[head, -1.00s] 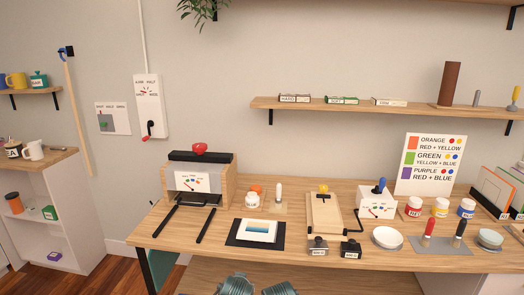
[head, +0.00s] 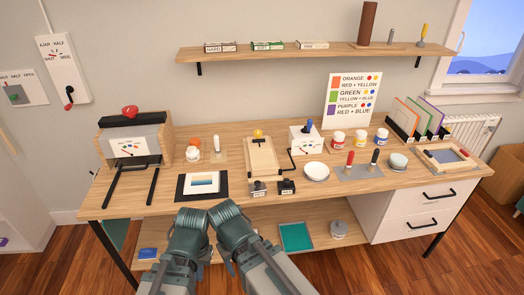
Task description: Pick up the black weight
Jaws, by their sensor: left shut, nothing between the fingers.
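The black weight (head: 287,187) is a small dark block with a white label on its front. It stands on the desk near the front edge, in front of the wooden board with the crank. A grey weight (head: 258,188) of like shape stands just left of it. My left gripper (head: 191,222) is low in the middle of the head view, in front of the desk edge, shut and empty. My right gripper (head: 226,218) is close beside it on the right; its fingers cannot be made out. Both are apart from the weights, to their left and nearer me.
A lower shelf (head: 262,242) carries a teal tray (head: 296,237). Drawers (head: 420,212) stand at right.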

